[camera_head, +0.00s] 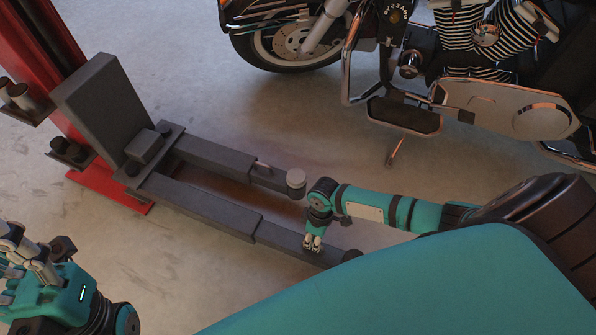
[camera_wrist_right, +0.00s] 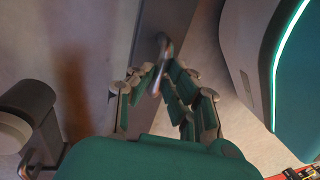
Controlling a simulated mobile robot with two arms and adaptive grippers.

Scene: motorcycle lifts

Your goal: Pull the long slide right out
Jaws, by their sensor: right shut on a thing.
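The long slide (camera_head: 278,236) is the dark grey inner beam coming out of the nearer lift arm (camera_head: 200,208). It ends in a dark round pad (camera_head: 352,255), partly hidden by my teal body. My right gripper (camera_head: 313,243) points down onto this slide. In the right wrist view its fingers (camera_wrist_right: 158,84) are shut around a small metal handle (camera_wrist_right: 163,44) on the grey beam (camera_wrist_right: 160,22). My left gripper (camera_head: 22,258) is at the lower left, away from the slide and partly cut off; its finger opening is unclear.
The farther lift arm (camera_head: 212,155) runs alongside, with its own short slide, small handle (camera_head: 263,165) and round pad (camera_head: 296,178). A red post (camera_head: 40,60) stands at the left. A motorcycle (camera_head: 400,115) stands at the back right. Concrete floor lies clear between the arms and motorcycle.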

